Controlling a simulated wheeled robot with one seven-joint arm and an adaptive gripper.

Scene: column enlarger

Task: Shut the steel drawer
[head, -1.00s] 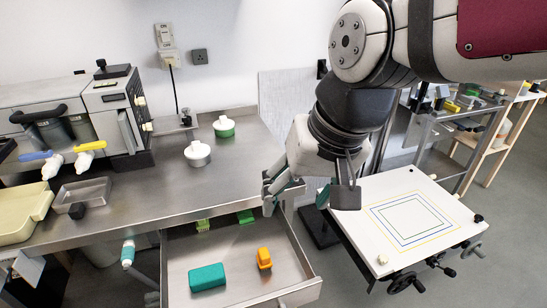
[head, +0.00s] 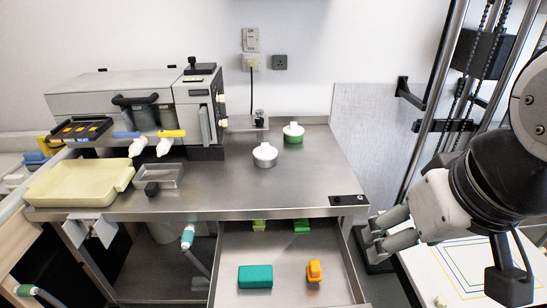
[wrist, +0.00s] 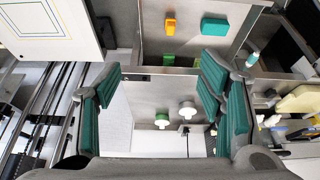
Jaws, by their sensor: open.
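The steel drawer (head: 285,271) is pulled out from under the steel table's front edge, toward the bottom of the head view. A teal block (head: 255,276) and an orange piece (head: 314,271) lie in it, with green pieces (head: 302,226) at its back. The drawer's front panel is cut off in the head view. In the wrist view the drawer (wrist: 188,42) shows at the top. My gripper (head: 388,232) is open and empty, to the right of the drawer and apart from it. Its teal-padded fingers (wrist: 160,95) stand wide apart in the wrist view.
The steel table (head: 220,190) carries a grey machine (head: 140,100), a cream tray (head: 80,184) and two lidded pots (head: 265,155). A white board (head: 460,275) stands right of the drawer, close to my gripper. A tap-like handle (head: 187,238) hangs left of the drawer.

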